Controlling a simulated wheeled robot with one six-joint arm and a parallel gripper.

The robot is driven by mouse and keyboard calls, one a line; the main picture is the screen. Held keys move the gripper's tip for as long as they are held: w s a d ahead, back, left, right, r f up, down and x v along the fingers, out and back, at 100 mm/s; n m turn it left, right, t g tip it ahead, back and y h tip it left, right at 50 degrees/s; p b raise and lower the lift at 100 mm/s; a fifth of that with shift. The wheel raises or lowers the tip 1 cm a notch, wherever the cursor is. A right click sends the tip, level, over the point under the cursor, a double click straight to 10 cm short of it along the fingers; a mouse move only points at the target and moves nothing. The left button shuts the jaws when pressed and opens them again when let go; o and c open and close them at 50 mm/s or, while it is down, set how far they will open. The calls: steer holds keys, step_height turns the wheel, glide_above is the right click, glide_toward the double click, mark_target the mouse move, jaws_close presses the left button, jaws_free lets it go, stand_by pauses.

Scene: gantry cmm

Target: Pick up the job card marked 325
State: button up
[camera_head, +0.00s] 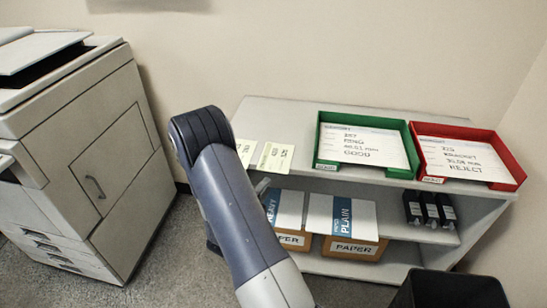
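Two small pale cards lie on the shelf top to the left of the trays, one (245,151) partly covered by my arm and the other (276,157) in full view; their print is too small to read surely. A larger white card (362,147) in the green tray reads "GOOD" on its last line. Another white card (461,159) in the red tray shows "BRACKET" and "REJECT"; its top number is blurred. I cannot tell which card is marked 325. My arm rises in front of the shelf's left part, and my gripper cannot be made out behind it.
The green tray (412,151) and red tray (515,165) stand side by side on the low shelf unit (300,112). Paper boxes (355,249) and black bottles (430,209) sit on the lower shelf. A copier (95,150) stands left, a black bin (450,290) front right.

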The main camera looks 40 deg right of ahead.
mark_target(276, 157)
steer(key=x, duration=0.7)
steer(key=shift+r+p, duration=0.25)
steer(key=shift+p, duration=0.2)
steer(key=shift+s, duration=0.1)
steer(key=shift+c, duration=0.2)
jaws_close()
